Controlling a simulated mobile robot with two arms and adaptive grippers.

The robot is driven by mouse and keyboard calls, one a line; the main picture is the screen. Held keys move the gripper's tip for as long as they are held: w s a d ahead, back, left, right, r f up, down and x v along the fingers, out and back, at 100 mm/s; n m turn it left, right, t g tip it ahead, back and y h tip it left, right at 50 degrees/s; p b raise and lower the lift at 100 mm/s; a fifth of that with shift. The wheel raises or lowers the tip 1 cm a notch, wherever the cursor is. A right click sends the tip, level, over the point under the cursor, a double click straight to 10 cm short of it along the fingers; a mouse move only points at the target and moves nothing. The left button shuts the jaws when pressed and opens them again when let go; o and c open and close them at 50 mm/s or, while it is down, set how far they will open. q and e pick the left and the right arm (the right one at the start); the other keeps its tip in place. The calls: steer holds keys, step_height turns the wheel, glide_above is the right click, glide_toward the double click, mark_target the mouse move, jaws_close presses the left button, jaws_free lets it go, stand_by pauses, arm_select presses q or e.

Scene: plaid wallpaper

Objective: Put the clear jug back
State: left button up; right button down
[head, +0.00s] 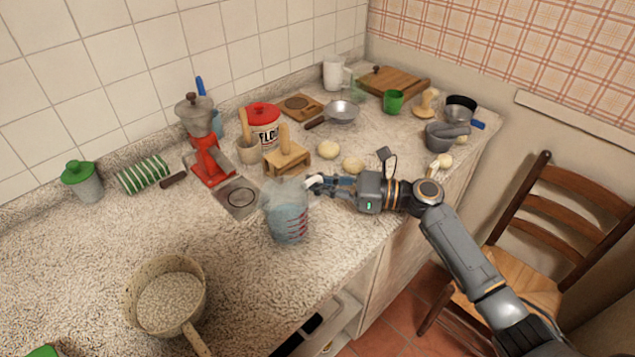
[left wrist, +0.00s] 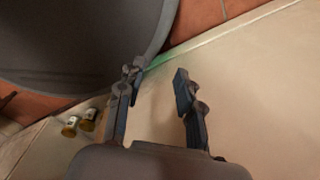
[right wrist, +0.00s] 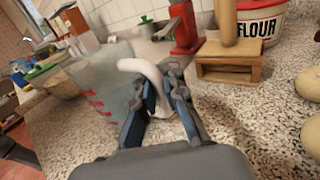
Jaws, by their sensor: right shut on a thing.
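The clear jug (head: 287,215) has red measuring marks and a whitish handle. My right gripper (head: 318,185) is shut on the jug's handle from the right. The right wrist view shows its fingers (right wrist: 161,92) around the handle, with the jug (right wrist: 105,95) on the left. I cannot tell whether the jug's base touches the counter. My left gripper (left wrist: 157,88) is open and empty in the left wrist view; it is outside the head view.
A red grinder (head: 208,160) stands behind the mat, with a wooden stand (head: 287,158) and flour tin (head: 263,130) beyond the jug. Dough balls (head: 352,164) lie near my right gripper. A pot (head: 140,300) sits at front left. The counter between pot and jug is clear.

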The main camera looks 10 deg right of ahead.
steer(key=shift+f, duration=0.15)
steer(key=c, duration=1.4)
jaws_free()
steer(key=shift+s+d, duration=0.1)
steer(key=shift+d, duration=0.2)
steer(key=b+v, duration=0.2)
steer(key=v, duration=0.9)
steer(key=shift+s+d, duration=0.1)
steer(key=shift+d, duration=0.05)
